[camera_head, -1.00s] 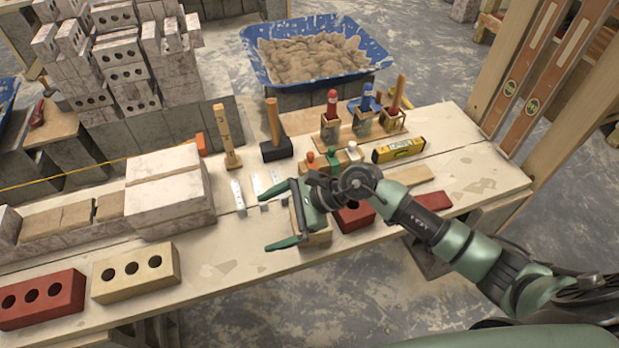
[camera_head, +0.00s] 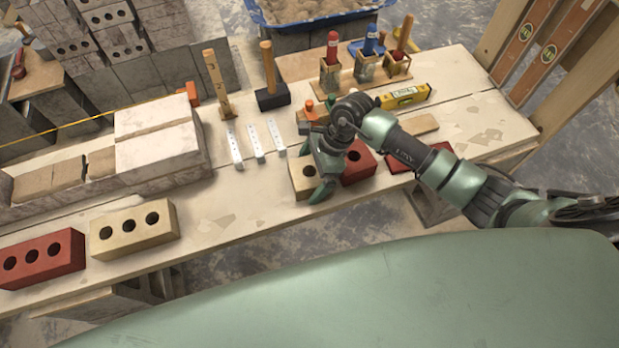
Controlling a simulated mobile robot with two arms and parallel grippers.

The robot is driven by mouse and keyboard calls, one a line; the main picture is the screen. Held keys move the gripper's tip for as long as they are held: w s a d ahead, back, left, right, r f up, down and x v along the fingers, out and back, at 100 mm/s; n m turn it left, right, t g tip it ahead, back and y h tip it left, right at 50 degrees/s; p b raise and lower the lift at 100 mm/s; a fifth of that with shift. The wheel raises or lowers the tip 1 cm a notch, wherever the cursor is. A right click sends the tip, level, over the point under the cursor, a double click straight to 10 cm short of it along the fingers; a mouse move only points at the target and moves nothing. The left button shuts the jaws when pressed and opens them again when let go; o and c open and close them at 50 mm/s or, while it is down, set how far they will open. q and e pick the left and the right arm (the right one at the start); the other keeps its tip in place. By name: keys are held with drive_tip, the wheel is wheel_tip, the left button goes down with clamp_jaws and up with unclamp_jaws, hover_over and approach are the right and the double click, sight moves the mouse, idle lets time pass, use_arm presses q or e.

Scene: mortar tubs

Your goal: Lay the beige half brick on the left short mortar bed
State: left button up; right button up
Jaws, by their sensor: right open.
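The beige half brick (camera_head: 299,184), with one hole in its top, stands on the bench left of a red half brick (camera_head: 357,172). My right gripper (camera_head: 318,180) is open at the beige half brick. One finger hangs down over its right side; the other finger is mostly hidden, and I cannot tell if either touches. The low block wall at the left carries brown mortar patches. The leftmost patch (camera_head: 32,184) is at the far left, a middle patch (camera_head: 68,173) follows, then a small one (camera_head: 101,163) beside pale blocks. My left gripper is not in view.
A beige brick (camera_head: 105,245) and a red brick (camera_head: 62,268) lie at the front left. Metal strips (camera_head: 255,143), a mallet (camera_head: 270,88), a yellow level (camera_head: 403,96) and tool holders (camera_head: 364,68) stand behind. The bench middle (camera_head: 235,205) is clear.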

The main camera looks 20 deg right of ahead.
drive_tip(key=c, duration=1.8)
drive_tip(key=shift+w+r, duration=0.1)
drive_tip(key=shift+c, duration=0.8)
